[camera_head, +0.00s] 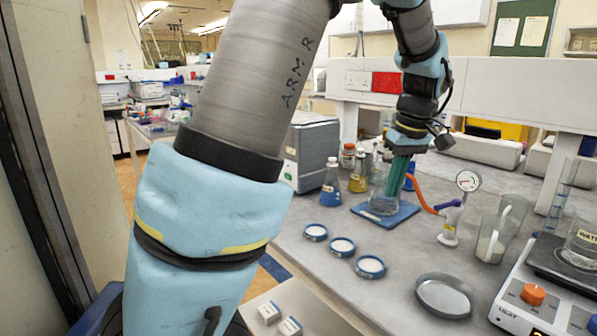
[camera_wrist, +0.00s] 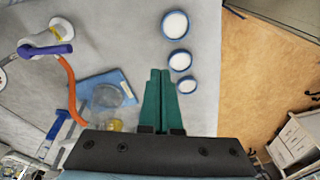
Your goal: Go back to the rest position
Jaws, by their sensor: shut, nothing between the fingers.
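My gripper (camera_head: 395,178) hangs pointing down over the lab bench at the end of my arm. In the wrist view its two green fingers (camera_wrist: 161,90) lie together, shut and empty. In the head view the fingers overlap the glass beaker (camera_head: 382,203) on the blue mat (camera_head: 403,214). In the wrist view the beaker (camera_wrist: 107,95) and the mat (camera_wrist: 124,80) lie to the left of the fingers, apart from them.
Three blue-rimmed dishes (camera_head: 341,246) lie in a row on the bench. Flasks with blue liquid (camera_head: 331,190) and yellow liquid (camera_head: 358,180) stand behind. A gauge with an orange hose (camera_head: 419,194), a metal dish (camera_head: 444,296) and a hot plate (camera_head: 545,300) stand to the right.

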